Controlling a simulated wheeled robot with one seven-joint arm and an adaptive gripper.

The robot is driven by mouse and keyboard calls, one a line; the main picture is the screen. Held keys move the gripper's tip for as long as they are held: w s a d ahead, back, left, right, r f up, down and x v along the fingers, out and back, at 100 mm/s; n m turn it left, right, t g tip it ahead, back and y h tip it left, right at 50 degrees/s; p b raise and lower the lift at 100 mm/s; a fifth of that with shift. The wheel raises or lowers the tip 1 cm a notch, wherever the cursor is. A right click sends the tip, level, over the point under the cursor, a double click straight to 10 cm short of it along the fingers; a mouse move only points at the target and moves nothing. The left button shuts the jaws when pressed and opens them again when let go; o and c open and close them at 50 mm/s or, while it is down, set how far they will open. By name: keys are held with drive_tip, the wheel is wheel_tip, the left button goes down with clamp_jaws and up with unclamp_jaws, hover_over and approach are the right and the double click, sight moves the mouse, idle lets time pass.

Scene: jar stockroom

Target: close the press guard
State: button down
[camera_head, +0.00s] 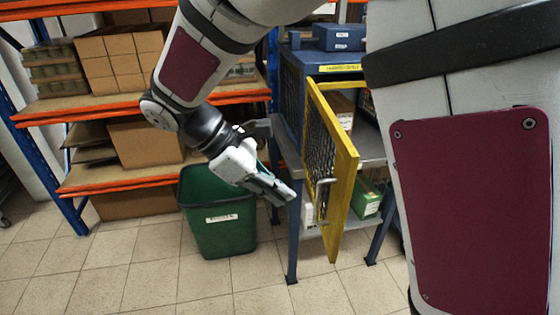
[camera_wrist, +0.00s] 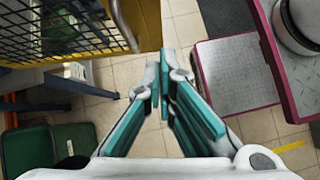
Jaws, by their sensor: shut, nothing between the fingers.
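The press guard (camera_head: 345,170) is a yellow-framed mesh door on the blue cabinet (camera_head: 291,90). It stands open, swung out towards me, with a grey handle (camera_head: 323,187) on its face. In the wrist view the guard (camera_wrist: 148,22) fills the upper left, with its dark mesh and yellow edge. My gripper (camera_head: 287,194) is shut and empty, just left of the guard and apart from it in the head view. In the wrist view my gripper's teal-padded fingers (camera_wrist: 165,85) point upward in the picture, near the guard's edge.
A green bin (camera_head: 215,235) stands on the floor below my gripper. Orange shelves (camera_head: 110,103) with cartons are behind on the left. A green box (camera_head: 366,198) sits on the cabinet stand's lower shelf. Tiled floor in front is clear.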

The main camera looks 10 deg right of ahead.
wheel_tip(320, 180, down, 2)
drive_tip(key=w+a+n+h, duration=0.1)
drive_tip(key=a, duration=0.1)
approach(335, 226)
wheel_tip(335, 226, down, 3)
drive_tip(key=d, duration=0.2)
drive_tip(key=shift+s+d+f, duration=0.1)
drive_tip(key=shift+s+d, duration=0.15)
drive_tip(key=shift+d, duration=0.55)
